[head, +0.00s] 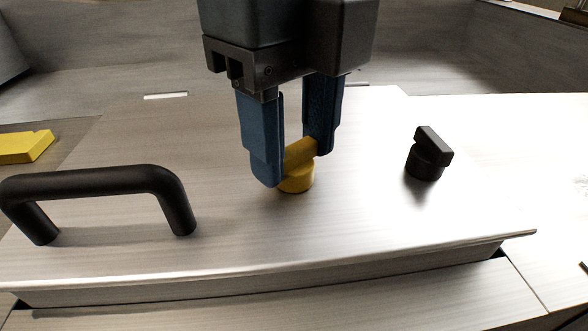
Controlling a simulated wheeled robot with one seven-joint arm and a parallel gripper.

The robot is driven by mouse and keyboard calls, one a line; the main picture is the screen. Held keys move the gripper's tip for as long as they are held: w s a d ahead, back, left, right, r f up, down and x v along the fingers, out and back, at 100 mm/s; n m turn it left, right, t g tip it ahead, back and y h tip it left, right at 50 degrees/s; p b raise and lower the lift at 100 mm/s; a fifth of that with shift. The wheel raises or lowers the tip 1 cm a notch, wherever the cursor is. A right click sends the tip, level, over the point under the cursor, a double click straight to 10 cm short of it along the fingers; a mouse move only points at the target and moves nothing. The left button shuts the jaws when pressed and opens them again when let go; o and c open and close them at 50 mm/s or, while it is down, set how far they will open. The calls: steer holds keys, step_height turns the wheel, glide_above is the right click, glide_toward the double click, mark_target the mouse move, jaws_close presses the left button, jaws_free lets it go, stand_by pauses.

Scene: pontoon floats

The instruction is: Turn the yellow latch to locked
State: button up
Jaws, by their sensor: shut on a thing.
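The yellow latch (297,178) is a round knob with a raised bar on top, set in a metal hatch lid (220,230). My gripper (292,160) comes down on it from above, with one blue finger on the left of the bar and the other on the right behind it. The fingers are shut on the bar, which lies slanted, its right end farther back. Part of the bar is hidden by the left finger. No lock marking shows near the latch.
A black knob (427,155) with a raised bar stands to the right on the lid. A black handle (100,182) rises at the left. A yellow piece (24,147) lies at the far left. The lid between handle and latch is bare.

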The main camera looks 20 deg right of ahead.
mark_target(293, 148)
steer(key=n+b, duration=0.4)
steer(key=n, duration=0.1)
steer(key=shift+f+n, duration=0.2)
steer(key=shift+n, duration=0.1)
steer(key=n+b, duration=0.1)
steer(key=n, duration=0.1)
steer(key=n+b, duration=0.1)
steer(key=n, duration=0.1)
steer(key=shift+r+n+b, duration=0.2)
steer(key=shift+n+b, duration=0.1)
steer(key=shift+n, duration=0.4)
steer(key=o, duration=1.1)
steer(key=shift+c, duration=0.2)
steer(key=shift+r, duration=0.1)
steer(key=shift+r+p, duration=0.3)
steer(key=shift+r, duration=3.5)
